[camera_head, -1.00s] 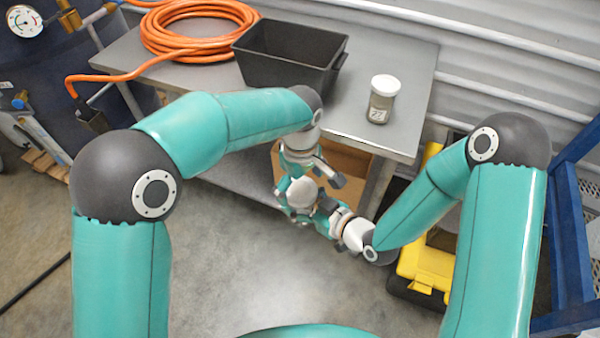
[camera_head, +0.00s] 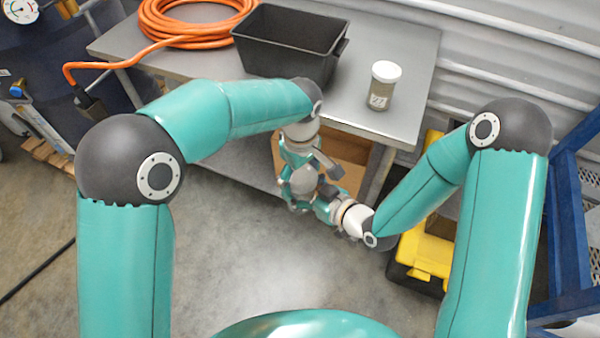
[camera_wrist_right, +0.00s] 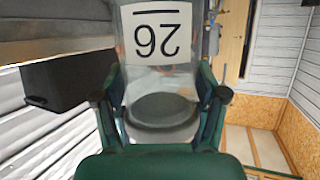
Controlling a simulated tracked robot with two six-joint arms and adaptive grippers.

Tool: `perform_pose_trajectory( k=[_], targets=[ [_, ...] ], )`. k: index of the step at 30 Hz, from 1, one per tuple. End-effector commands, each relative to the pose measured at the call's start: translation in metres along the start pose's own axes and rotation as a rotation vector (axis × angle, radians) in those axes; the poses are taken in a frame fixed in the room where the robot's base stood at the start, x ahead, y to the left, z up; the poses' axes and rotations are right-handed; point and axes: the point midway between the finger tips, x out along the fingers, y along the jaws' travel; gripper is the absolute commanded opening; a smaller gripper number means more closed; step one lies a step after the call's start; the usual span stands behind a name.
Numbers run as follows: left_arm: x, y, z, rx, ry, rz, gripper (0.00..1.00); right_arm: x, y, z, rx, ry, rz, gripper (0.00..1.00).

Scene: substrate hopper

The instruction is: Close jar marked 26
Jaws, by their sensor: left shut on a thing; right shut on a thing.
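The jar marked 26 (camera_wrist_right: 157,75) is clear, with a white label that appears upside down in the right wrist view. My right gripper (camera_wrist_right: 165,98) is shut on it, one green finger on each side. A dark grey round face shows at the jar's near end; its other end is out of frame. In the head view my right gripper (camera_head: 320,203) meets my left gripper (camera_head: 312,173) in front of the table. A pale round thing (camera_head: 304,181) there, seemingly the lid, is at my left gripper, which is shut. The crowded grippers hide whether lid and jar touch.
Another jar (camera_head: 382,86) with a white lid stands on the grey table (camera_head: 405,120); its label is too small to read surely. A black bin (camera_head: 290,42) and an orange hose (camera_head: 195,25) are also there. A yellow case (camera_head: 425,252) is on the floor.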

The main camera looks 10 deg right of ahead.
Motion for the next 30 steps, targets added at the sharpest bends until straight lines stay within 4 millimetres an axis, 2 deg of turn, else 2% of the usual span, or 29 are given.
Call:
perform_pose_trajectory(
  k=[5,24,27,30],
  targets=[
    [0.0003,0.0007,-0.0001,0.257,0.001,0.002,0.38,0.0000,-0.0007,-0.0011,-0.002,0.003,-0.002,0.00],
    [0.0013,0.0012,-0.0007,1.685,0.003,0.002,0.38,-0.0002,-0.0010,-0.0012,-0.002,0.004,-0.003,0.00],
    [0.0014,0.0013,-0.0009,1.858,0.003,0.001,0.38,-0.0002,-0.0010,-0.0012,-0.002,0.004,-0.003,0.00],
    [0.0014,0.0013,-0.0011,1.871,0.004,0.001,0.38,-0.0003,-0.0011,-0.0012,-0.002,0.004,-0.003,0.00]
  ],
)
